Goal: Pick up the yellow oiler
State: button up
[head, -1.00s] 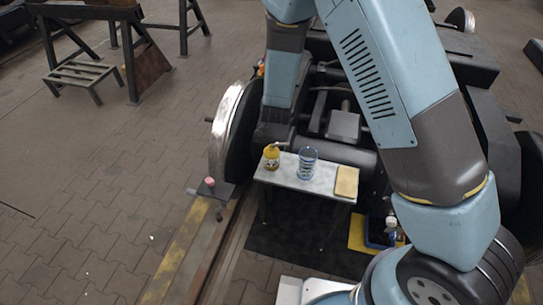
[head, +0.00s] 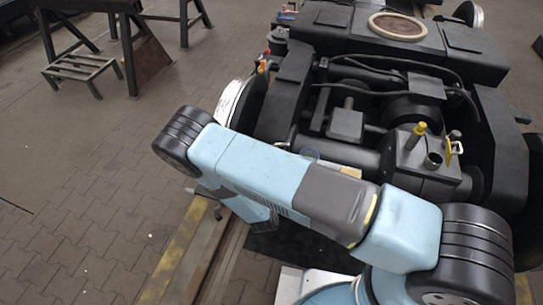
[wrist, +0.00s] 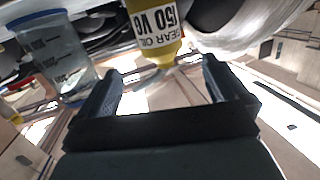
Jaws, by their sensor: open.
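The yellow oiler (wrist: 158,50) shows at the top middle of the wrist view, with a white label reading gear oil. It is cut off by the frame's top edge. My gripper (wrist: 161,72) is open and empty, with one finger on each side of the picture. The oiler lies ahead of the fingertips, roughly in line with the gap between them. I cannot tell the exact distance. In the head view my arm hides the oiler and the gripper's fingers.
A clear graduated beaker (wrist: 62,60) with a blue rim stands left of the oiler in the wrist view. A shiny wheel (head: 233,101) and the dark bogie (head: 300,75) are close by. Open paving lies left.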

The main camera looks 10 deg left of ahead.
jog(key=shift+n+t+y, duration=0.6)
jog(key=shift+n+y, duration=0.2)
jog(key=x, duration=0.3)
jog(key=f+x, duration=0.1)
jog(key=x, duration=0.3)
jog(key=f+x, duration=0.1)
jog(key=x, duration=0.3)
jog(key=shift+w+d+f, duration=0.2)
jog(key=shift+w+d, duration=0.05)
jog(key=shift+d, duration=0.1)
jog(key=c, duration=1.3)
